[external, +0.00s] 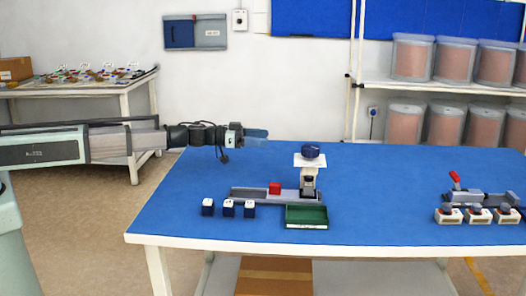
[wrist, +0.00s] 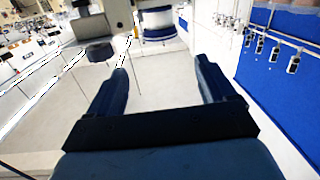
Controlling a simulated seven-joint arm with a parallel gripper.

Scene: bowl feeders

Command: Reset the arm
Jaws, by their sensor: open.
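My arm reaches in from the left in the external view, stretched out level above the left back edge of the blue table (external: 380,190). My gripper (external: 256,135) is at its end, pointing right, well above the table and apart from everything on it. In the wrist view my gripper (wrist: 163,85) shows two dark blue fingers spread wide with nothing between them. The wrist view looks out across the room toward a pale floor or wall area and a blue panel (wrist: 280,70) at the right.
On the table stand a grey fixture (external: 250,194) with a red block (external: 274,188), a device with a dark blue bowl (external: 310,151), a green tray (external: 306,217) and several small dark blue and white blocks (external: 229,208). More fixtures (external: 480,200) sit at the right. The table's back left is clear.

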